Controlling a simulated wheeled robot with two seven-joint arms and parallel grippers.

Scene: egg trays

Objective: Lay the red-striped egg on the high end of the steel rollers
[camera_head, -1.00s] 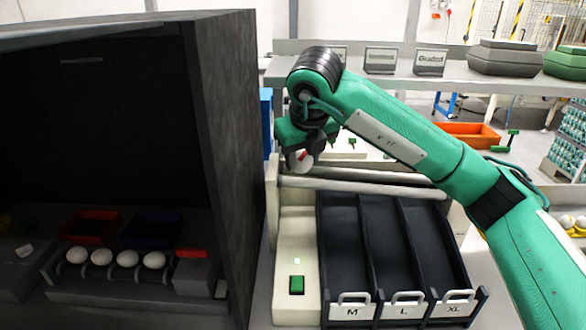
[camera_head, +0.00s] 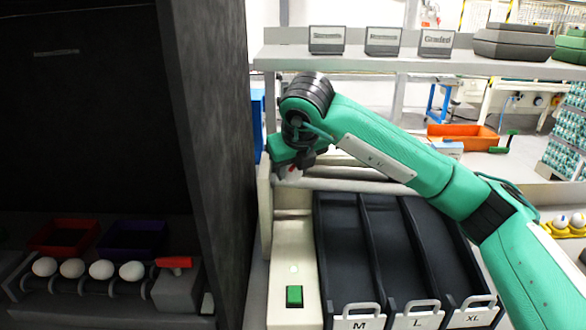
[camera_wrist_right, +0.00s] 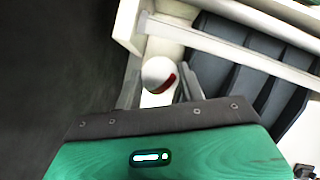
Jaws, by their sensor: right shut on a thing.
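The red-striped egg (camera_head: 291,175) is white with a red band. It shows clearly in the right wrist view (camera_wrist_right: 157,72), between the fingers. My right gripper (camera_head: 297,168) is shut on it, just above the left end of the steel rollers (camera_head: 350,186). Gripper and arm partly hide the egg and the rollers in the head view. The pale rollers also cross the right wrist view (camera_wrist_right: 230,47). I cannot tell whether the egg touches them. My left gripper is not in view.
Dark sorting lanes (camera_head: 345,250) marked M, L and XL lie in front of the rollers, beside a cream panel with a green button (camera_head: 294,296). A tall dark booth (camera_head: 205,130) stands close on the left, with several white eggs (camera_head: 102,270) inside. A shelf (camera_head: 390,62) runs behind.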

